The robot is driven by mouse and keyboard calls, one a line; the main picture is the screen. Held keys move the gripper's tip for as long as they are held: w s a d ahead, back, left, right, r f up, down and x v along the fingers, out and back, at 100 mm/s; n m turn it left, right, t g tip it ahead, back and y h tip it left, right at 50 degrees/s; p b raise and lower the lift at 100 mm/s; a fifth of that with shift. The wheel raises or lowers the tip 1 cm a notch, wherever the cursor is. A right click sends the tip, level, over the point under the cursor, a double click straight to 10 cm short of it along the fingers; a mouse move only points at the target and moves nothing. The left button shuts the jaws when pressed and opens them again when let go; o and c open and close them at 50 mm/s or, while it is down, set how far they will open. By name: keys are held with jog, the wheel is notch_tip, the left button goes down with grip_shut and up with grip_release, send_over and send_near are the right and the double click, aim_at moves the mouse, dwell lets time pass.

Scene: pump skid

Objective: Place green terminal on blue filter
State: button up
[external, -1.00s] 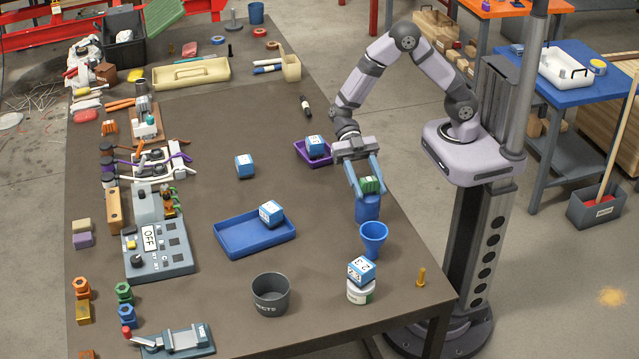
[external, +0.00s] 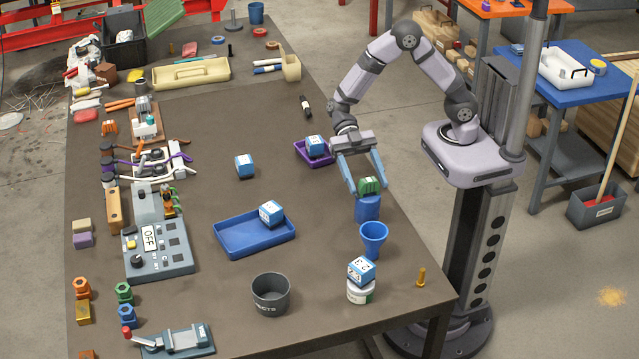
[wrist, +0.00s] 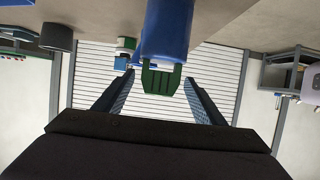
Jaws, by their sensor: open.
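The green terminal (external: 369,186) rests on top of the blue filter (external: 367,208), a blue cylinder near the right edge of the table. In the wrist view the green terminal (wrist: 160,80) sits against the end of the blue filter (wrist: 166,30). My gripper (external: 368,189) is open, with its fingers on either side of the terminal. In the wrist view there are gaps between the terminal and both fingers. The lower side of the terminal is hidden where it meets the filter.
A blue funnel-shaped cup (external: 374,239) stands just in front of the filter. A purple tray (external: 301,150) with a blue-white cube lies behind it to the left. A blue tray (external: 253,246) and a grey pot (external: 271,295) stand further left. Table around the lone cube (external: 244,166) is clear.

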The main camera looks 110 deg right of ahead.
jog(key=b+v, duration=0.3)
jog(key=v, duration=0.7)
jog(key=s+f+m+g+h, duration=0.1)
jog(key=s+f+m+h, duration=0.1)
jog(key=s+f+m, duration=0.1)
jog(key=s+f+m+h, duration=0.3)
jog(key=s+m, duration=0.1)
jog(key=s+f+m+g+h, duration=0.1)
jog(key=s+f+m+h, duration=0.2)
jog(key=s, duration=0.1)
jog(key=shift+s+a+f+m+g, duration=0.1)
jog(key=shift+a+f+m+g, duration=0.1)
jog(key=shift+a+m+g, duration=0.1)
jog(key=shift+s+d+f+m+t+h, duration=0.5)
jog(key=shift+d+m+h, duration=0.3)
jog(key=shift+m, duration=0.45)
jog(key=shift+s+d+f+m+t+h, duration=0.4)
jog(key=shift+d+f+m+h, duration=0.2)
jog(key=shift+m+h, duration=0.5)
jog(key=shift+s+d+f+m+t+h, duration=0.45)
jog(key=shift+d+m+h, duration=0.3)
jog(key=shift+m, duration=0.6)
jog(key=shift+p, duration=0.3)
